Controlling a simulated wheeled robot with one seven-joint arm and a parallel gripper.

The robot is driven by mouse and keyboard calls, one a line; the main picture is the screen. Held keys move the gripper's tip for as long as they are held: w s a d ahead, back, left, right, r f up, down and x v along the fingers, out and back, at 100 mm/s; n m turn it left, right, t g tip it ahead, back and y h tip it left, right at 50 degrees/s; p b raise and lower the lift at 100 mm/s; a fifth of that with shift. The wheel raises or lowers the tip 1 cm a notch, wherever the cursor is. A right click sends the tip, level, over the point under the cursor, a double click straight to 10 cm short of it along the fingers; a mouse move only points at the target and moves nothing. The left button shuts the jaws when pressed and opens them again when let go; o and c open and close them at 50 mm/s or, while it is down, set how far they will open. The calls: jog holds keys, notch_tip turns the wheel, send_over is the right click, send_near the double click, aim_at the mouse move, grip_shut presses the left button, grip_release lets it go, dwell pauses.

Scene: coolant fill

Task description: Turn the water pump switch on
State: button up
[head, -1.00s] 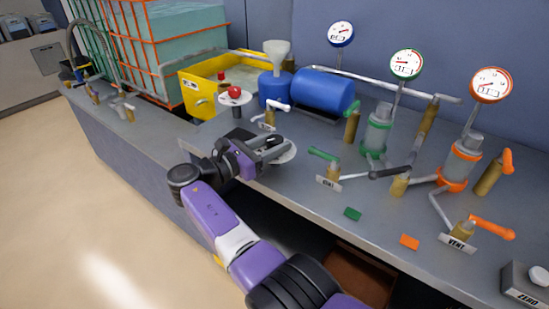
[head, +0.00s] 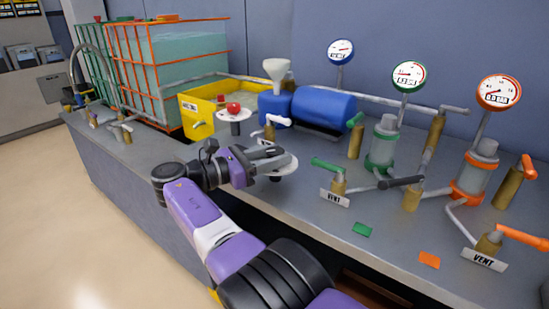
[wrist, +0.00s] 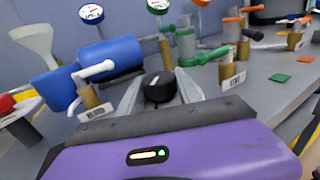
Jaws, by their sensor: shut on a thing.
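A black round knob (wrist: 159,87) with a white pointer line sits between my fingers in the wrist view; it looks like the water pump switch, though I read no label on it. My gripper (wrist: 160,95) is shut on this knob. In the head view my gripper (head: 268,161) is at a white round plate (head: 288,167) near the bench's front edge, and its fingers mostly hide the knob there.
A red button (head: 234,107) on a white disc stands to the left. A blue tank (head: 323,108) and white funnel (head: 277,70) are behind. Green-handled (head: 328,165) and orange-handled (head: 522,237) vent valves stand to the right. A yellow bin (head: 198,120) is at the back left.

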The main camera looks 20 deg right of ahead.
aim_at(267, 157)
jog(key=shift+d, duration=0.1)
jog(key=o, duration=1.4)
jog(key=shift+c, duration=0.2)
jog(key=a+b, duration=0.1)
jog(key=a, duration=0.1)
jog(key=a+b, duration=0.1)
jog(key=s+a+b, duration=0.1)
jog(key=a+b, duration=0.1)
jog(key=shift+a+f, duration=0.3)
jog(key=shift+s+a+b, duration=0.15)
jog(key=shift+a+b, duration=0.35)
jog(key=shift+b, duration=0.5)
jog(key=shift+s+a+r+b, duration=0.15)
jog(key=shift+a+r+b, duration=0.1)
jog(key=shift+a+b, duration=0.35)
